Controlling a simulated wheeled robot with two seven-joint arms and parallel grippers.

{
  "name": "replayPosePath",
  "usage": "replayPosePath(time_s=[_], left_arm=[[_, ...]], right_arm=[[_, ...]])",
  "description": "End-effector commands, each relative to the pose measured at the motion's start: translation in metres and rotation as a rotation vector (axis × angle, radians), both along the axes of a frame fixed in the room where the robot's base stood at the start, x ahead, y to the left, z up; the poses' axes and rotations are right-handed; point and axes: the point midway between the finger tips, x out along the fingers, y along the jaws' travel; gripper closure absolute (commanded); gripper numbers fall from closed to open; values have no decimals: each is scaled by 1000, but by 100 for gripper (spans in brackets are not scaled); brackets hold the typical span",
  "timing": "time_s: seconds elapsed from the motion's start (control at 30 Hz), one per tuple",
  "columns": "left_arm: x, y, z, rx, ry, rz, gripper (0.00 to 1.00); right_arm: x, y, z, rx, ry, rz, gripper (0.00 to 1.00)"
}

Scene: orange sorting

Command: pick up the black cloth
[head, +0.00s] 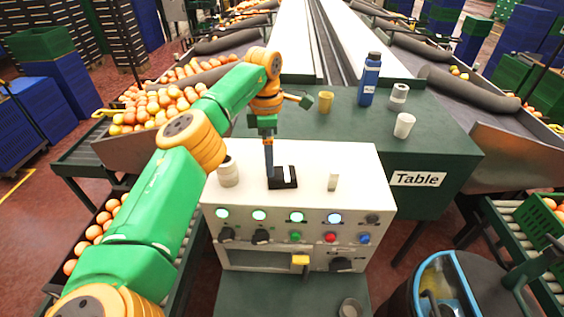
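A small black object (289,182), which looks like the folded black cloth, lies on top of the white control box. My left arm reaches in from the left. Its gripper (269,172) points straight down at the left side of the black cloth. The fingertips overlap the cloth in the picture, and I cannot tell whether they touch it. The fingers show edge-on, so their opening is hidden. My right gripper is not in view.
On the box, a pale round container (228,172) stands left of the cloth and a small light piece (333,182) right. Behind, the green table (345,115) holds a yellow cup (325,102), blue bottle (370,80) and two white cups (404,125). Orange trays flank it.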

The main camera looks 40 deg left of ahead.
Motion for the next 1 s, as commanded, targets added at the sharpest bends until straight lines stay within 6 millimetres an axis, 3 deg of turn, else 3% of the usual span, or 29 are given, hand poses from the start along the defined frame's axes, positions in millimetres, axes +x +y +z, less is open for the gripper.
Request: replayPosePath(time_s=[0.13, 0.33, 0.5, 0.7, 1.0], left_arm=[[-2, 3, -9, 6, 8, 4, 0], [1, -1, -40, 5, 12, 3, 0], [2, -1, -67, 6, 7, 4, 0], [3, -1, -70, 6, 4, 4, 0], [3, -1, -70, 5, 4, 4, 81]], right_arm=[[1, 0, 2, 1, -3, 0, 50], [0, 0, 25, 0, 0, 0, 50], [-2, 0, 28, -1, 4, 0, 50], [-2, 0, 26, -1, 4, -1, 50], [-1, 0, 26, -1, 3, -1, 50]])
